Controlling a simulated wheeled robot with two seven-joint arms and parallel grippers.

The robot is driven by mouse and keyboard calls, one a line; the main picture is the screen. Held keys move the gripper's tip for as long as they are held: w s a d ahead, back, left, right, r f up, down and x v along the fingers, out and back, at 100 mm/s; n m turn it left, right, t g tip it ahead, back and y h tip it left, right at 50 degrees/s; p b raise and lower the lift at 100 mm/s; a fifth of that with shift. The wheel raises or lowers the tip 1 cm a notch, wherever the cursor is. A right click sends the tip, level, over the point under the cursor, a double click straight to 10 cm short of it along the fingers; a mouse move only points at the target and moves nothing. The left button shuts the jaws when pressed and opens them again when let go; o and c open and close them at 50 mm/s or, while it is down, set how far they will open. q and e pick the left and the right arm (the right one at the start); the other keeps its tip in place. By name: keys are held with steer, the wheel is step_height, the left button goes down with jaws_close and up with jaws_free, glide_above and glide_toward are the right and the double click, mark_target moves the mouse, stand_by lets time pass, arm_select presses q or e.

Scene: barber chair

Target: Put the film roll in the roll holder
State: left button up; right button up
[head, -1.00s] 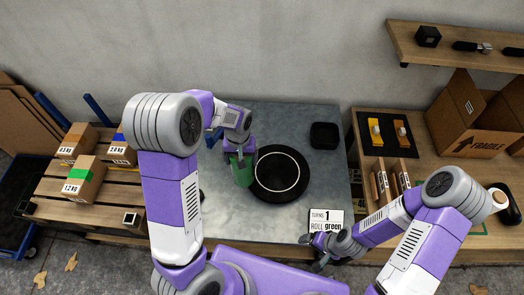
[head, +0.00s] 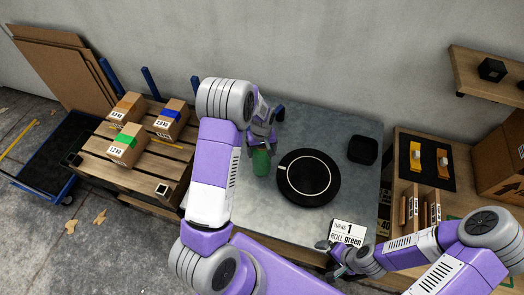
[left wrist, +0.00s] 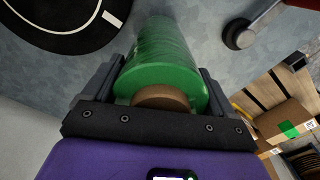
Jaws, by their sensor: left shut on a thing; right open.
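The green film roll (head: 261,162) is in my left gripper (head: 262,143), just left of the black round turntable (head: 298,201) with its white ring. In the left wrist view the roll (left wrist: 160,55) sits between the two fingers (left wrist: 160,85), its brown core end towards the camera. A sign (head: 347,231) reading "TURNS 1 ROLL green" stands at the front right of the grey table. My right gripper (head: 336,260) is open and empty, low beside the sign. I cannot tell for sure which thing is the roll holder; wooden uprights (head: 421,208) stand on the right bench.
A pallet (head: 102,167) with several cardboard boxes is at the left, beside a blue cart (head: 43,150). A black square dish (head: 362,150) lies at the table's right. The right bench bears a black mat (head: 429,178) with yellow items. A shelf (head: 478,62) hangs above it.

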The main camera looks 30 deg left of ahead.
arm_select(q)
steer(key=shift+f, duration=0.3)
steer(key=shift+f, duration=0.15)
steer(key=o, duration=1.7)
